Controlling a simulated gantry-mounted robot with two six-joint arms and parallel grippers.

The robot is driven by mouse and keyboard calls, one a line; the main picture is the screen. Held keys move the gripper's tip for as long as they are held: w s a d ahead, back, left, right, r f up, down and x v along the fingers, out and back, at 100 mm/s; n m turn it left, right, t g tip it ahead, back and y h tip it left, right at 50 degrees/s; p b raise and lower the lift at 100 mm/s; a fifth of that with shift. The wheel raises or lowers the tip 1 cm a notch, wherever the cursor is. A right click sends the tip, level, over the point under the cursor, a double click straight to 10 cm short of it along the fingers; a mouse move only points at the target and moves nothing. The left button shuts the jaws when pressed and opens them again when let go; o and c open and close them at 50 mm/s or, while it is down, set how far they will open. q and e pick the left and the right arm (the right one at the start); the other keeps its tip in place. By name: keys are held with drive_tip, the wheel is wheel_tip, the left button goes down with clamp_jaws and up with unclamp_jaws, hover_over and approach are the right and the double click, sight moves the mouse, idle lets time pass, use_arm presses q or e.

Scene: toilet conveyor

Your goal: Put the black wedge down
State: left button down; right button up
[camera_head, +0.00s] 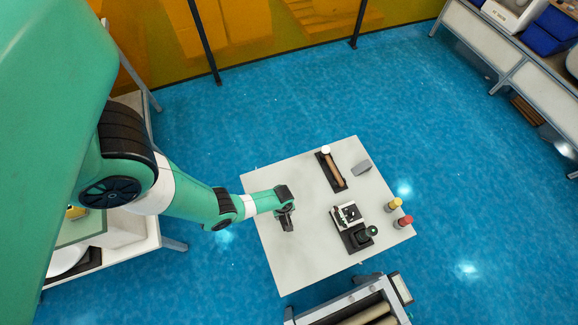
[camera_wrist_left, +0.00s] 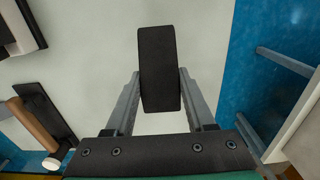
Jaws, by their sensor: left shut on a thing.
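The black wedge (camera_wrist_left: 159,62) is a dark block held between the two grey fingers of my left gripper (camera_wrist_left: 160,82) in the left wrist view. The fingers press its two sides, and it sticks out past the fingertips. In the head view the left gripper (camera_head: 287,214) points down over the left part of the white table (camera_head: 287,267), with the wedge dark and small at its tip. I cannot tell whether the wedge touches the tabletop. My right gripper is not in view.
The table also holds a black tray with a wooden roller (camera_head: 332,169), a grey block (camera_head: 361,168), a black-and-white device (camera_head: 349,217), and a yellow-topped (camera_head: 394,204) and a red (camera_head: 404,222) cylinder at the right edge. The tabletop around the gripper is bare.

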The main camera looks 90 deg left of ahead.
use_arm(q)
drive_tip(key=shift+w+a+f+b, duration=0.15)
drive_tip(key=shift+a+f+b, duration=0.1)
drive_tip(key=shift+f, duration=0.25)
drive_tip(key=shift+w+a+f+b, duration=0.1)
drive_tip(key=shift+w+a+f, duration=0.1)
drive_tip(key=shift+f, duration=0.3)
drive_tip(key=shift+a, duration=0.15)
drive_tip(key=shift+w, duration=0.1)
drive_tip(key=f+b, duration=0.2)
drive_tip(key=b, duration=0.1)
drive_tip(key=f+b, duration=0.1)
drive_tip(key=f, duration=0.1)
drive_tip(key=shift+w+a+f, duration=0.1)
drive_tip(key=shift+w+a, duration=0.15)
drive_tip(key=shift+a, duration=0.15)
drive_tip(key=shift+r, duration=0.2)
drive_tip(key=shift+f, duration=0.15)
drive_tip(key=shift+c, duration=1.2)
unclamp_jaws()
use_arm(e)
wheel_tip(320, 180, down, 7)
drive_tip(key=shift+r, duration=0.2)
